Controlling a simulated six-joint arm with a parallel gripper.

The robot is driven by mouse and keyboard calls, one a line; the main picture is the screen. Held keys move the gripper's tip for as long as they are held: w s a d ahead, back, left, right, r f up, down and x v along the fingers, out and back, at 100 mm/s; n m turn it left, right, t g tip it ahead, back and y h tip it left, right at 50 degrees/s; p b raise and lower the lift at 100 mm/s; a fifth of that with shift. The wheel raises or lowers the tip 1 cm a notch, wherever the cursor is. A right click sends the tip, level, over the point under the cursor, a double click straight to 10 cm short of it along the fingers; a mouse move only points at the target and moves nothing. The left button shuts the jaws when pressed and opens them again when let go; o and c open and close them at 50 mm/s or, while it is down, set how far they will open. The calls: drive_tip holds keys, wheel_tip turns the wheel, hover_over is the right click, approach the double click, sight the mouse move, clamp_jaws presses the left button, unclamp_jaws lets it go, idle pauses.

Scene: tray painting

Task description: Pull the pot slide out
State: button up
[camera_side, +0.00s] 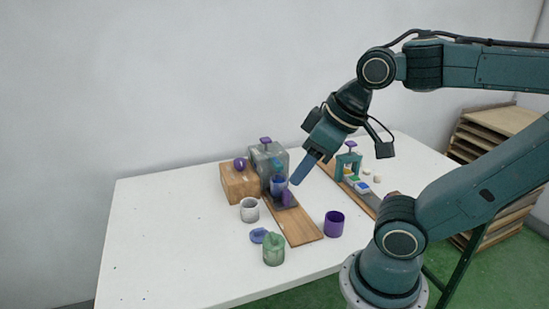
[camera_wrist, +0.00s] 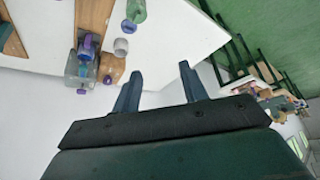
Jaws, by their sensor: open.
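The pot slide is a dark carriage (camera_side: 284,202) with a purple upright handle (camera_side: 288,197) on a wooden track (camera_side: 298,227), in front of a grey machine (camera_side: 271,158). A blue pot (camera_side: 278,184) stands at the machine's front, by the handle. In the wrist view the machine (camera_wrist: 80,66) and track (camera_wrist: 94,14) are small at upper left. My gripper (camera_side: 297,181) points down and left, its fingers just right of the pot and handle in the side view. The wrist view shows my gripper (camera_wrist: 160,71) with its fingers apart and nothing between them.
A wooden block (camera_side: 239,184) with a purple knob is left of the machine. A white cup (camera_side: 249,210), blue piece (camera_side: 259,235), green pot (camera_side: 273,250) and purple cup (camera_side: 334,223) stand around the track. A teal stand (camera_side: 348,163) is at right. The table's left is clear.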

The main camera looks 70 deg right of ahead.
drive_tip(key=w+d+m+g, duration=0.2)
drive_tip(key=w+d, duration=0.3)
drive_tip(key=w, duration=0.1)
drive_tip(key=m+g, duration=0.4)
drive_tip(key=m, duration=0.3)
hover_over(286, 191)
wheel_tip(286, 191, down, 15)
drive_tip(key=shift+d, duration=0.2)
drive_tip(key=shift+f, duration=0.15)
wheel_tip(286, 191, down, 14)
drive_tip(key=shift+r, duration=0.25)
clamp_jaws()
